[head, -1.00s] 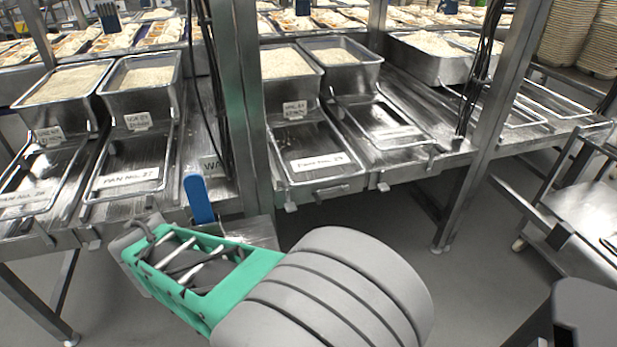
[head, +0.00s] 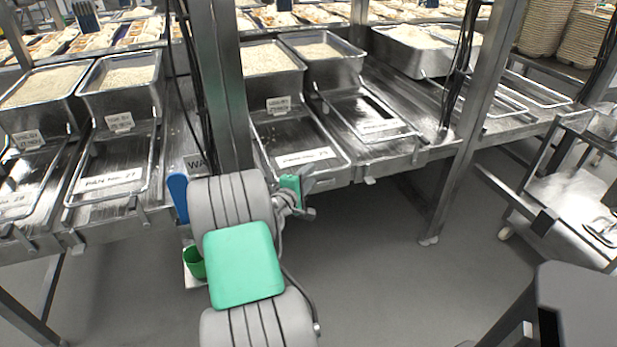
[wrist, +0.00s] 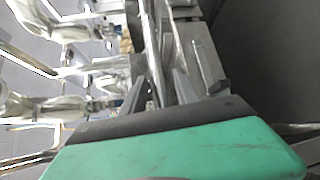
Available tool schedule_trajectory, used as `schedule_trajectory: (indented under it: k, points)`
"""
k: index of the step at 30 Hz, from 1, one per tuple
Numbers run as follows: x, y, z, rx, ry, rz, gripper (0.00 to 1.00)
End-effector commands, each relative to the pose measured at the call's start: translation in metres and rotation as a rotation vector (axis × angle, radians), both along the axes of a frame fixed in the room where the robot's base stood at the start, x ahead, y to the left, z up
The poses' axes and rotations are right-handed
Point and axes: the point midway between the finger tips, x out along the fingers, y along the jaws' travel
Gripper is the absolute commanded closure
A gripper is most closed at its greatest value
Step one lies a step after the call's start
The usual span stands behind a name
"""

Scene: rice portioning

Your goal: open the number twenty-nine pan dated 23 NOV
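Pan number 29 (head: 343,167) lies in the middle bay of the head view, an empty-looking shallow steel tray with a white "PAN No. 29" label (head: 305,157) at its front. A steel bin of rice (head: 272,85) stands behind it with a small date card (head: 278,104), whose date is too blurred to read. My gripper (head: 304,192) is just below the front edge of this pan, in front of the rail; the pull handle there is hidden. In the wrist view my gripper's two grey fingers (wrist: 160,92) are apart, with metal bars beyond them. I cannot tell whether they touch anything.
Pan number 27 (head: 151,165) and its rice bin (head: 121,83) are to the left. Another tray (head: 412,130) lies to the right. A steel post (head: 226,80) rises left of pan 29. A steel cart (head: 575,190) stands at right; the floor between is clear.

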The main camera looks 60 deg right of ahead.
Motion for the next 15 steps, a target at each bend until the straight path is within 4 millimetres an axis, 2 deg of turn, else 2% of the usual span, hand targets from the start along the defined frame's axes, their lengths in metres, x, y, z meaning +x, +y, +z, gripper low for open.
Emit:
schedule_trajectory:
  k: [6,15]
  points:
    - [0.0001,-0.0010,-0.0002,0.000,0.000,0.000,0.64]
    - [0.0002,-0.0007,0.0000,0.001,-0.001,0.001,0.88]
